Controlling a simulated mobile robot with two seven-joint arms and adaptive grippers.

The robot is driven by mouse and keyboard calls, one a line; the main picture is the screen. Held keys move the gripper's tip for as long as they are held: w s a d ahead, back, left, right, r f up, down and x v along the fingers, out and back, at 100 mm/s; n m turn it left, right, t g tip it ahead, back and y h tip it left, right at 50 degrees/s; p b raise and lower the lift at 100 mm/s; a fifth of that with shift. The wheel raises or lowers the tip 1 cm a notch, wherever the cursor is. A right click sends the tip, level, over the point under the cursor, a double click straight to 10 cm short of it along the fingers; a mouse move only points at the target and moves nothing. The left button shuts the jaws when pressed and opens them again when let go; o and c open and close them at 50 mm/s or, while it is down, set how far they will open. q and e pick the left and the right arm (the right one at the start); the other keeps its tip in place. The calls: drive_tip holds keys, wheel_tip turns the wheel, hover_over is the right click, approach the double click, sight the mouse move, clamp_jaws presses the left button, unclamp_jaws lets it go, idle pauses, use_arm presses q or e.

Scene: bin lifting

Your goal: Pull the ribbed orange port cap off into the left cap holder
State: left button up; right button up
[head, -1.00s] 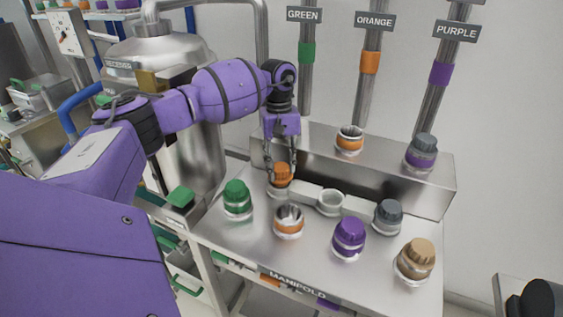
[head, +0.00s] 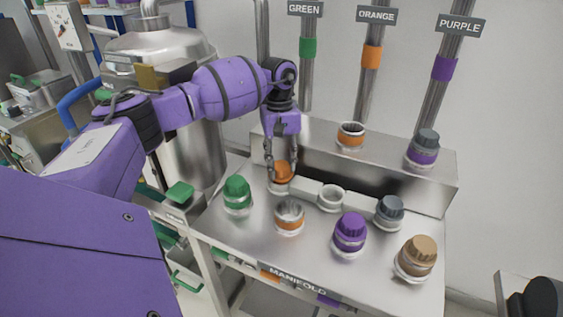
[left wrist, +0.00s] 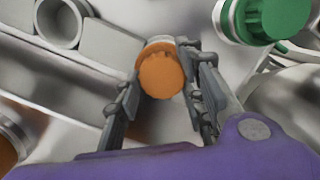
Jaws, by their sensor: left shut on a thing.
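My left gripper (head: 282,174) points down and is shut on the ribbed orange cap (head: 283,170). The cap also shows between both fingers in the left wrist view (left wrist: 161,73). The cap is at the left cap holder (head: 280,188), a pale ring at the left end of the light bar. I cannot tell whether it is fully seated there. The open port with an orange band (head: 289,222) stands in front, uncapped. My right gripper is not in view.
The green cap (head: 237,188) is just left of the gripper. An empty pale ring (head: 331,199) is to the right. Purple (head: 350,229), grey (head: 389,208) and tan (head: 418,251) caps stand farther right. A raised steel ledge (head: 307,146) is behind.

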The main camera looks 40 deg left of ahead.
use_arm(q)
drive_tip(key=shift+f, duration=0.25)
drive_tip(key=shift+f+b, duration=0.4)
drive_tip(key=shift+b, duration=0.05)
idle(0.6)
drive_tip(key=o, duration=1.4)
drive_tip(key=shift+o, duration=0.3)
wheel_tip(320, 180, up, 12)
drive_tip(key=a, duration=0.1)
drive_tip(key=shift+w, duration=0.4)
